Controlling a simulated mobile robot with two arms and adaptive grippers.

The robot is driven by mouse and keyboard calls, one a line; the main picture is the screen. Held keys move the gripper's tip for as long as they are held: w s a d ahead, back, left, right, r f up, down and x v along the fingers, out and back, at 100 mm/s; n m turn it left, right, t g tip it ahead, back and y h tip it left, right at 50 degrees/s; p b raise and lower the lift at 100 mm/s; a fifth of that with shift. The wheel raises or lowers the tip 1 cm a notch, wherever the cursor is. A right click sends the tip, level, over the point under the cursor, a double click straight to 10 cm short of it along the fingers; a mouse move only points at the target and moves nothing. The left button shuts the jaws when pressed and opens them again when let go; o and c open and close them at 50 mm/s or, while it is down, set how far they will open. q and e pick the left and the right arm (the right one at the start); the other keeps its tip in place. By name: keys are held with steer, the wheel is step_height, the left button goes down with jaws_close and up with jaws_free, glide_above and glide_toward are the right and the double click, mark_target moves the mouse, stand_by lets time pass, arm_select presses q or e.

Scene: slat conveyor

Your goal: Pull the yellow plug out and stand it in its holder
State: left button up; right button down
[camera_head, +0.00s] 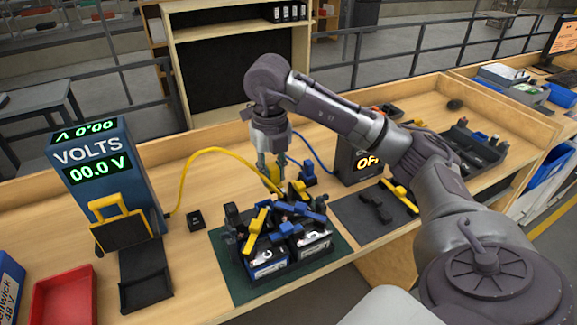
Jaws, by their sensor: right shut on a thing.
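My right gripper (268,163) points down behind the battery pack, shut on the yellow plug (272,176). The fingers partly cover the plug. A yellow cable (205,151) arches from the plug to the blue voltmeter (100,170), which reads 00.0 V. I cannot tell whether the plug is still seated in anything. A small black block (196,219), likely the plug's holder, stands empty on the table left of the gripper. A blue plug (308,173) stands upright right of the gripper. My left gripper is not in view.
The battery pack (267,268), with blue and yellow clips, sits on a green mat (228,275). A black box reading "OFF" (350,165) stands to the right. A red tray (64,300) is at front left. Bare table lies around the black block.

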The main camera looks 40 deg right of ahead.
steer(key=w+a+p, duration=0.1)
steer(key=w+a, duration=1.4)
steer(key=shift+w+f, duration=0.3)
steer(key=shift+d, duration=0.1)
stand_by(0.5)
steer(key=shift+f+b, duration=3.15)
steer(key=shift+f, duration=2.6)
steer(key=shift+f+b, duration=0.65)
steer(key=shift+f, duration=0.4)
steer(key=c, duration=0.9)
jaws_free()
steer(key=shift+r, duration=0.1)
